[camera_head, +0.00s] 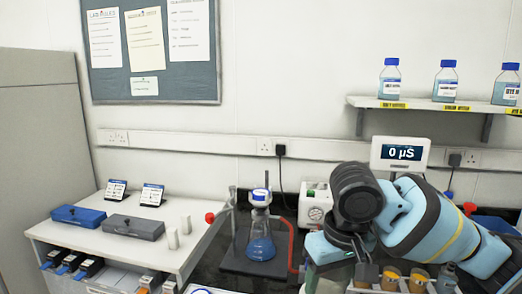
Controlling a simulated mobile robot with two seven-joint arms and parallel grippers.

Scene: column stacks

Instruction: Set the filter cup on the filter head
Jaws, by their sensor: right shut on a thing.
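A conical flask (261,246) with blue liquid stands on a dark stand base in the middle of the counter. A small white and blue piece (261,196) sits at its neck, where the filter head would be; its exact shape is too small to tell. My right gripper (367,274) points down at the lower right, beside a row of brown-topped jars. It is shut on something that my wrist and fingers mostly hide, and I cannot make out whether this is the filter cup. It is apart from the flask, to its right. My left gripper is not in view.
Several brown-topped jars (418,274) stand close to the right gripper. A white pump box (315,204) and a meter reading 0 µS (400,153) are behind. A red-ended tube (210,217) is left of the flask. The white bench (75,234) holds two cases.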

